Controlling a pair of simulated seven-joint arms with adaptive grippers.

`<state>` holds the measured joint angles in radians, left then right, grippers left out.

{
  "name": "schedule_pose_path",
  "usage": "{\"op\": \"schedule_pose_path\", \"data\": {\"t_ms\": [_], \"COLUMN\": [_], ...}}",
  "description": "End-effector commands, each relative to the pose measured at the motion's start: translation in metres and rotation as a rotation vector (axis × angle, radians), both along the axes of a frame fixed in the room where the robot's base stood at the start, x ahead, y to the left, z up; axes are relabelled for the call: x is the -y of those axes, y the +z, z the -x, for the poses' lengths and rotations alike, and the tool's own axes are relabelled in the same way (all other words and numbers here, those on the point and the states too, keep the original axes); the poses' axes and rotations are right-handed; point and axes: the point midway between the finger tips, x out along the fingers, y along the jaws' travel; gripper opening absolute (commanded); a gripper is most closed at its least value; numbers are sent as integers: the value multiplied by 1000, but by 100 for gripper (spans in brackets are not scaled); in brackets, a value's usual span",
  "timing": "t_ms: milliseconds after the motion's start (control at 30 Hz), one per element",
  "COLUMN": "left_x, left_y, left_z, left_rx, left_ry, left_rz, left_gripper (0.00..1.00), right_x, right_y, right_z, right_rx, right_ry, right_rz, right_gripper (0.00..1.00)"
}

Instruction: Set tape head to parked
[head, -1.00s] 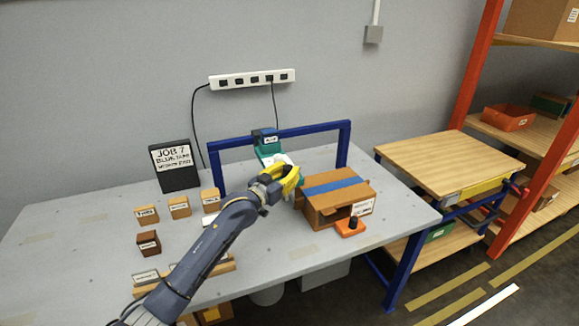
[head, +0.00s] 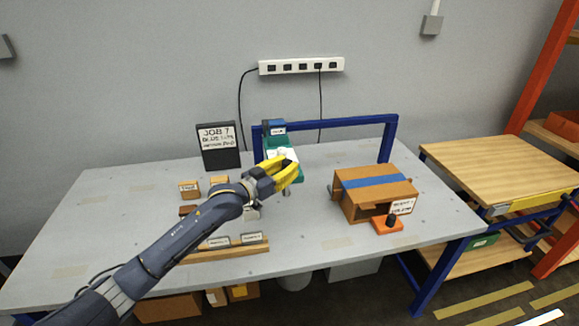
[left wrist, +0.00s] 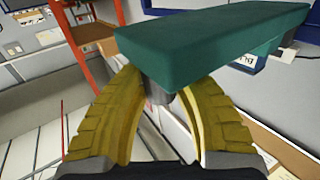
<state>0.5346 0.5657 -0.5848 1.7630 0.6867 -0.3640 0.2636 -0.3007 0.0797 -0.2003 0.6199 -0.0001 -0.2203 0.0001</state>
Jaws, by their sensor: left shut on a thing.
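My right gripper is not in view.
A cardboard box (head: 372,190) with blue tape stands on the grey table (head: 310,245) to the right, behind an orange-based black knob (head: 388,224). A black job sign (head: 218,146) stands left of the gantry.

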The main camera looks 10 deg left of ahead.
Motion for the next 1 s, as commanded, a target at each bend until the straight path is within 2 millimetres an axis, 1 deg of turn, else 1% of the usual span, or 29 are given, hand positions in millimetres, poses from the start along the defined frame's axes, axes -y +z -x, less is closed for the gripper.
{"op": "schedule_pose_path", "data": {"t_ms": [267,300,467,500,800,933,1000], "left_x": [-3,-3,-2,-2,-3,-10,-16], "left_y": [-2,-2,-1,-1,-1,-1,-1], "left_z": [0,0,0,0,2,12,22], "left_rx": [-2,-2,-1,-1,-1,0,-1], "left_ry": [4,4,3,3,3,3,3], "left_rz": [-2,-2,-2,-2,-2,-2,-3], "left_gripper": [0,33,52,54,54,54,54], "right_x": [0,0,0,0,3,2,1], "right_y": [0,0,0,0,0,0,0], "right_z": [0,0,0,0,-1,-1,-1], "right_rx": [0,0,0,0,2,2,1], "right_ry": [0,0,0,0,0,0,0], "right_rz": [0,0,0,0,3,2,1], "right_gripper": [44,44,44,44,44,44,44]}}
